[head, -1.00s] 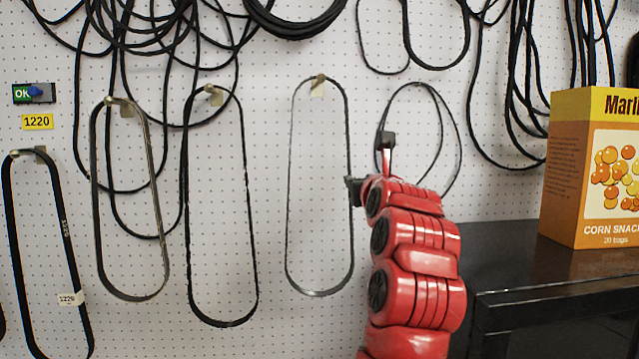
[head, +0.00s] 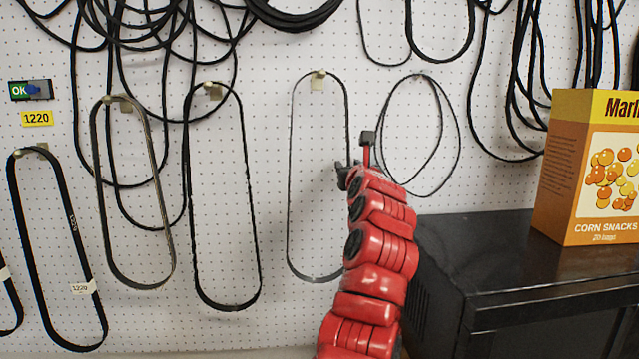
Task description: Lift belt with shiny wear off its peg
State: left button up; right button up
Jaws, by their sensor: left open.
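Several belts hang on pegs on a white pegboard. A thin belt (head: 291,180) with a greyish sheen hangs from a peg (head: 318,75) in the middle. A wider belt (head: 101,200) further left also looks grey and shiny, so I cannot tell surely which is the worn one. Between them hangs a dark black belt (head: 186,200). My left gripper (head: 354,155), on the red arm, is open at the right strand of the thin middle belt, well below its peg. Its fingers overlap that strand in the picture; I cannot tell whether they touch it.
A black cabinet (head: 520,270) stands at the right, with an orange corn snacks box (head: 560,190) on it. A looped cord (head: 455,130) hangs right of my gripper. A black belt (head: 30,250) with a 1220 tag hangs far left.

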pick_arm(q)
grip_shut()
dwell(1.4)
